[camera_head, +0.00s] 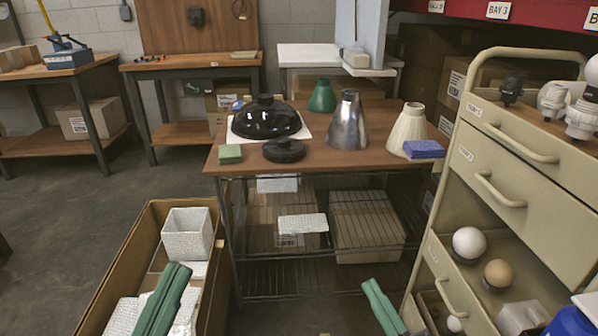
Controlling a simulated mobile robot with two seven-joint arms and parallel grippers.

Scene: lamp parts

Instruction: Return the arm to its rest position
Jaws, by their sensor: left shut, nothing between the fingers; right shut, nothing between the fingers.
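My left gripper (178,270) shows as green fingers at the bottom left, shut and empty, above the open cardboard box. My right gripper (371,286) shows as green fingers at the bottom, right of centre, shut and empty, in front of the work table. Only the finger ends show; the rest of both arms is out of view. On the wooden work table (330,163) stand a glossy black dome (266,118), a dark round base (284,151), a green shade (322,97), a metal cone shade (347,120) and a cream shade (407,129).
The cardboard box (140,235) holds white textured blocks. A beige drawer cart (520,145) with bulbs stands close on the right. A green block (230,153) and a blue block (423,149) lie on the table. The floor between box and cart is mostly clear.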

